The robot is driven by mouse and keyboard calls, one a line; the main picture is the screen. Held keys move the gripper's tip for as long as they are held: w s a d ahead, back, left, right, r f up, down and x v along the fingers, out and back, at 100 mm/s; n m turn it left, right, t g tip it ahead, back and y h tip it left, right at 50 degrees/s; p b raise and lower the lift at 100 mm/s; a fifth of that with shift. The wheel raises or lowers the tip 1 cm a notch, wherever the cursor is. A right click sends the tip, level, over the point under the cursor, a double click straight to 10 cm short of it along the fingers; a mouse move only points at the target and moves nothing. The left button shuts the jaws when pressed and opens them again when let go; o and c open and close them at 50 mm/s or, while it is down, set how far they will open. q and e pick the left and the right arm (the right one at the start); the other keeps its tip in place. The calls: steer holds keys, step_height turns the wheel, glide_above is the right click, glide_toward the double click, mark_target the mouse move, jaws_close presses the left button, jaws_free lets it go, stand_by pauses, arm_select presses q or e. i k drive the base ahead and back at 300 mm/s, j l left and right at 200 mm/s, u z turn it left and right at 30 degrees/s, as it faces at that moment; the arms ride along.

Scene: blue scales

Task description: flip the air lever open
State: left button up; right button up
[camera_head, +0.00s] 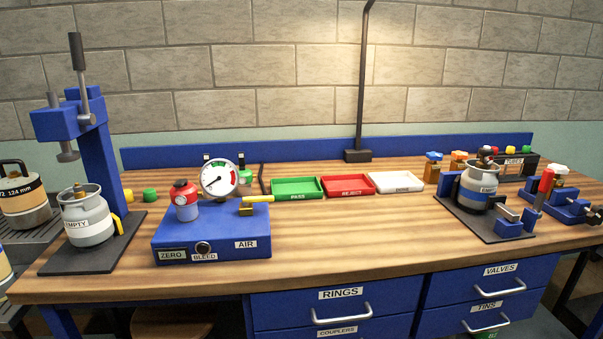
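The air lever (259,199) is a yellow handle on a small yellow valve body at the right rear of a blue test box (221,228). It lies level and points to the right, past the box's edge. The "AIR" label (246,244) is on the box's front face below it. The box also carries a round dial gauge (218,180), a red and grey small cylinder (185,201), and a black knob (203,248) by the "BLEED" label. Neither of my grippers shows in the head view.
A blue press (97,150) with a grey "EMPTY" canister (87,216) stands left of the box. Green (297,195), red (348,193) and white (396,188) trays lie behind right. A clamp fixture holds another canister (478,184). The front middle of the wooden bench (350,235) is clear.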

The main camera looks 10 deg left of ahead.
mark_target(246, 201)
steer(key=z, duration=1.65)
steer(key=k+j, duration=0.3)
steer(key=k, duration=0.2)
steer(key=k+j, duration=0.25)
steer(key=k, duration=0.25)
